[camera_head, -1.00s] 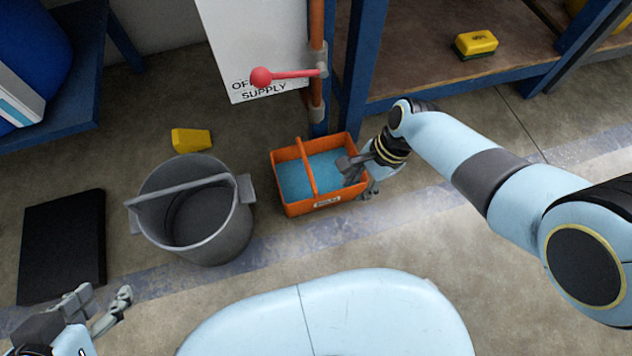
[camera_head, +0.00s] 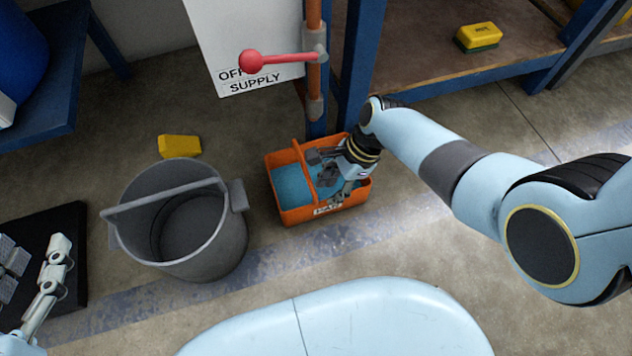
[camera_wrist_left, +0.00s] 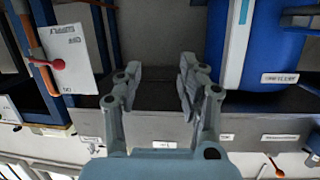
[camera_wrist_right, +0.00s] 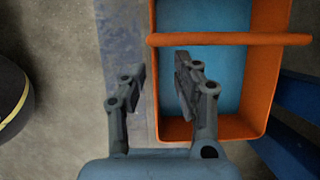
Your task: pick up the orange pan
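The orange pan (camera_head: 283,213) stands on the floor in the head view, with blue inside and an orange handle bar across its top. In the right wrist view the pan's handle (camera_wrist_right: 230,39) crosses the picture just beyond the fingers. My right gripper (camera_head: 330,178) is over the pan's right part. In the right wrist view the right gripper (camera_wrist_right: 160,80) is open and empty, one finger over the pan's inside and the other outside its wall. My left gripper (camera_head: 35,262) is at the far left, away from the pan. It shows open and empty in the left wrist view (camera_wrist_left: 160,85).
A grey bucket (camera_head: 232,245) with a handle stands left of the pan. A yellow block (camera_head: 180,147) lies behind the bucket. A red-handled valve (camera_head: 252,62) on an orange pipe and a blue shelf post (camera_head: 358,70) stand behind the pan. A black mat (camera_head: 70,228) lies at left.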

